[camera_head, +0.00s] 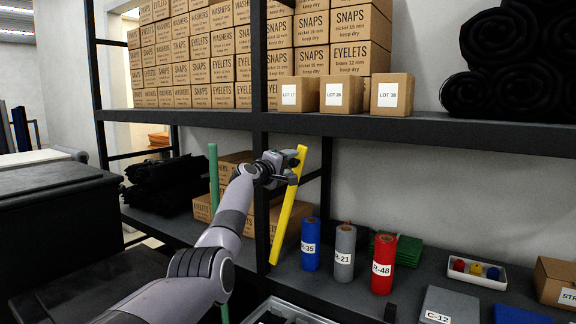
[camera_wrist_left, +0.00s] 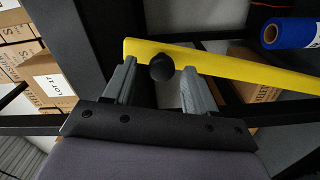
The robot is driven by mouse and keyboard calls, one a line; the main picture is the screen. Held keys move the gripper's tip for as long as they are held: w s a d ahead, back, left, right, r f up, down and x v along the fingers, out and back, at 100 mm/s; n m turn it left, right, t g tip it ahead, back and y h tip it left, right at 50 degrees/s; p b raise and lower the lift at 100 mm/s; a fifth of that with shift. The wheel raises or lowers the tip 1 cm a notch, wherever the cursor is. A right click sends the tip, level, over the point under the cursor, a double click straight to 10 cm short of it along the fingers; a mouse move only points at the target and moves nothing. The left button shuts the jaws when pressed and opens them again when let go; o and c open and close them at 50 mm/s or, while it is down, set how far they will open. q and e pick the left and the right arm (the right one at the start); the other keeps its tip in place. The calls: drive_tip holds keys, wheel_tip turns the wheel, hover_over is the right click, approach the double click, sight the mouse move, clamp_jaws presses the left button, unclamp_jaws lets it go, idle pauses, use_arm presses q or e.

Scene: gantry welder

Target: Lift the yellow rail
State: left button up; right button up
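The yellow rail (camera_head: 287,215) leans at a slant against the dark shelf frame, its upper end by my gripper and its lower end near the lower shelf. My left gripper (camera_head: 291,168) is at the rail's upper part. In the left wrist view the rail (camera_wrist_left: 240,69) runs across just beyond the fingertips, with a round black knob (camera_wrist_left: 161,67) in front of it. The two fingers of the left gripper (camera_wrist_left: 159,72) stand apart on either side of the knob, with gaps showing. My right gripper is not in view.
A green pole (camera_head: 214,180) stands left of my arm. A black shelf post (camera_head: 261,200) is close behind the gripper. Blue (camera_head: 310,245), grey (camera_head: 344,250) and red (camera_head: 383,263) rolls stand on the lower shelf to the right. The upper shelf edge (camera_head: 350,126) runs above.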

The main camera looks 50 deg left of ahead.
use_arm(q)
drive_tip(key=shift+s+f, duration=0.1)
drive_tip(key=shift+s+d, duration=0.1)
drive_tip(key=shift+s, duration=0.5)
drive_tip(key=shift+b+v, duration=0.55)
drive_tip(key=shift+v, duration=2.35)
